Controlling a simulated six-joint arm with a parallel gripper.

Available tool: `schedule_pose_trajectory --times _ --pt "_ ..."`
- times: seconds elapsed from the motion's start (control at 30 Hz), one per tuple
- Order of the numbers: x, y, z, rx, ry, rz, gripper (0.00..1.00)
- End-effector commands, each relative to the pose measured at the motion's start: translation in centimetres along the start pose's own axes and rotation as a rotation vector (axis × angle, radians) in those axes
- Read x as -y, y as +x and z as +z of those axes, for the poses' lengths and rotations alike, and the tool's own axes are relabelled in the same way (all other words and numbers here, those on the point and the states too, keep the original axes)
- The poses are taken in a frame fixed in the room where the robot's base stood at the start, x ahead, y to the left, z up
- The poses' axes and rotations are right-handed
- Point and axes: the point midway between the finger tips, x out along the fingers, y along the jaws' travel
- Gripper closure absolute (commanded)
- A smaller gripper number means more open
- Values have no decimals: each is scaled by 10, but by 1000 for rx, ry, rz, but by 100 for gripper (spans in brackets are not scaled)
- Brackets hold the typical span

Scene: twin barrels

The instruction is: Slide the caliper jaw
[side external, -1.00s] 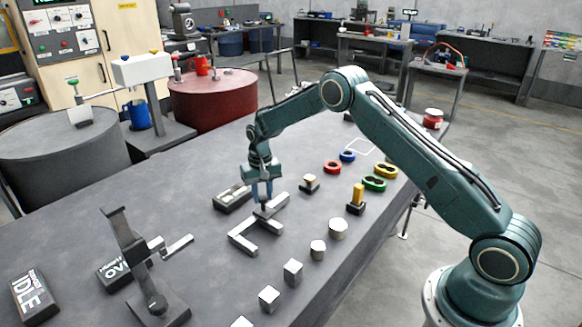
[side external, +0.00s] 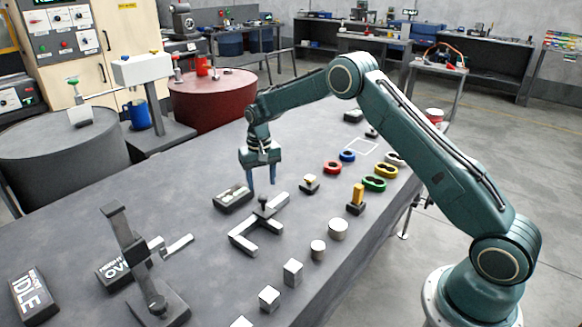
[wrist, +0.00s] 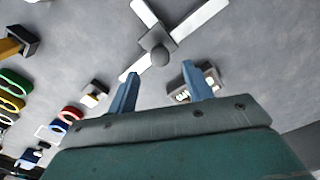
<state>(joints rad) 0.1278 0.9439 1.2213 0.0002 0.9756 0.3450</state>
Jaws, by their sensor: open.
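A grey metal caliper (side external: 243,243) lies flat on the dark bench, with two arms joined by a beam. Its sliding jaw (side external: 284,207) carries a dark upright knob (side external: 262,201). The knob also shows in the wrist view (wrist: 160,56), just beyond the fingertips. My gripper (side external: 262,182) is open and empty, above the knob and apart from it. In the wrist view the two blue fingers (wrist: 161,80) are spread wide, with bare bench between them.
A tall grey stand (side external: 127,237) is at front left, near an IDLE sign (side external: 33,296). Metal blocks (side external: 293,271) line the front edge.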

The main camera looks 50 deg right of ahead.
Motion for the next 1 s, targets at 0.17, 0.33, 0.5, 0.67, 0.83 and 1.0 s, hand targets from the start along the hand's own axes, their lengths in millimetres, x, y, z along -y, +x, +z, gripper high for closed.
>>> schedule_pose_trajectory --times 0.17,0.33,0.5,0.67,0.83,1.0 --pt "0 -33 -1 -4 0 -1 49" --pt "0 -60 0 -3 1 -1 49" --pt "0 -78 0 -1 1 0 49" --pt "0 -85 0 -1 1 0 49" --pt "0 -87 0 0 1 0 49" --pt "0 -86 0 0 1 0 49"
